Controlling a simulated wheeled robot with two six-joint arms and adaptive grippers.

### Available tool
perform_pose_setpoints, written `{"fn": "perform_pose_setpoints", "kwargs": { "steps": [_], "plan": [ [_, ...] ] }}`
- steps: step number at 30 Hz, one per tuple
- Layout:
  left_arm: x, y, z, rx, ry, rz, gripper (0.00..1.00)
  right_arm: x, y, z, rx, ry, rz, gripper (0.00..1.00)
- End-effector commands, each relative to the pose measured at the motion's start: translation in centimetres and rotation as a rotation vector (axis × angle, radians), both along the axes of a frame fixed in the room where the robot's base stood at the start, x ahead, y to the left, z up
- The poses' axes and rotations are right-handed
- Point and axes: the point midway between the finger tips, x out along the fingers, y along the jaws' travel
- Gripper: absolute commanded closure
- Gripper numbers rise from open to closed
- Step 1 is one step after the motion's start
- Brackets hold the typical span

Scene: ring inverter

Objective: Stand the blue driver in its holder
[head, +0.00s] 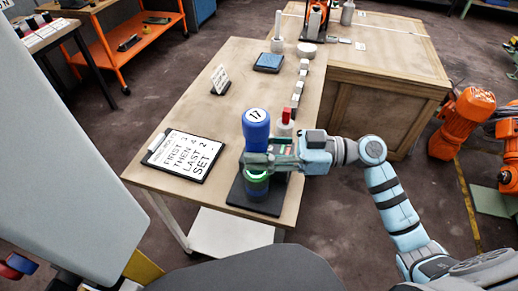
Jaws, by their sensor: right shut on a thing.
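The blue driver (256,122) stands roughly upright near the front of the wooden table, with the number 17 on its pale top. My right gripper (257,161) reaches in from the right and is shut on the driver below its blue top. Directly beneath the gripper is a green ring-shaped part (257,177), with a dark blue part under it. These are above a black base plate (246,202) at the table's near edge. The gripper hides the middle of this stack, so I cannot tell where driver and holder meet. My left gripper is not in view.
A clipboard with large lettering (186,156) lies to the left. A red-topped piece (287,117) is close behind the gripper, with a row of small pale blocks beyond. A small sign (219,79) and blue tray (269,62) stand farther back. The table's middle is clear.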

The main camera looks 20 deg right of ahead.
Motion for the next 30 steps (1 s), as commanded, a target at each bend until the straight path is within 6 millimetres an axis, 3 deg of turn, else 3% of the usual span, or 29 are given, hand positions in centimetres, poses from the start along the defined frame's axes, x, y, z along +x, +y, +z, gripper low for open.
{"fn": "perform_pose_setpoints", "kwargs": {
  "steps": [19,20,21,24,30],
  "plan": [
    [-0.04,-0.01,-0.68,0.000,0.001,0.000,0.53,0.00,0.02,-0.31,0.003,-0.002,0.000,1.00],
    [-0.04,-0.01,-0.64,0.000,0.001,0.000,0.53,0.00,0.02,-0.28,0.002,-0.001,0.000,0.62],
    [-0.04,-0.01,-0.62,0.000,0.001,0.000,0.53,0.00,0.02,-0.27,0.002,-0.001,0.000,0.56],
    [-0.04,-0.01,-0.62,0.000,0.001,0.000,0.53,0.00,0.01,-0.29,0.002,-0.001,0.000,0.43],
    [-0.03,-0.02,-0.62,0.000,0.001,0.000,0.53,0.00,0.01,-0.33,0.001,0.000,0.000,0.43]
  ]
}}
